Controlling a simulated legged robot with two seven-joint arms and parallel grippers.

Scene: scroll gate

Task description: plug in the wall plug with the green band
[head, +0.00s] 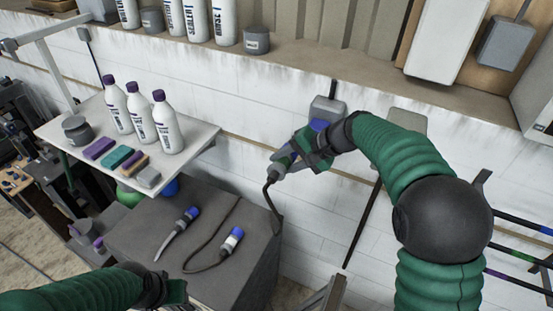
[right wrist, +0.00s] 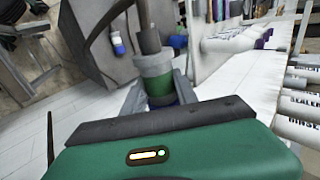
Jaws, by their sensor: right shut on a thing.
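My right gripper (head: 303,153) is shut on a wall plug (head: 276,171), close to a grey socket box (head: 327,107) on the white wall. In the right wrist view the plug (right wrist: 153,66) has a grey body, a green band and some blue beyond it, between the fingers. Its dark cord hangs down to the grey block. A blue part shows between gripper and box; I cannot tell whether plug and socket touch. Two other blue-ended plugs lie on the block, one with a white band (head: 232,239) and one greyish (head: 191,214). My left gripper (head: 172,291) is low in the head view, its fingers unclear.
The grey block (head: 130,232) stands below a white shelf (head: 195,144) with several bottles, a jar and coloured sponges. A ledge above (head: 300,62) holds more bottles. A second grey box (head: 408,121) sits on the wall, partly behind my right arm.

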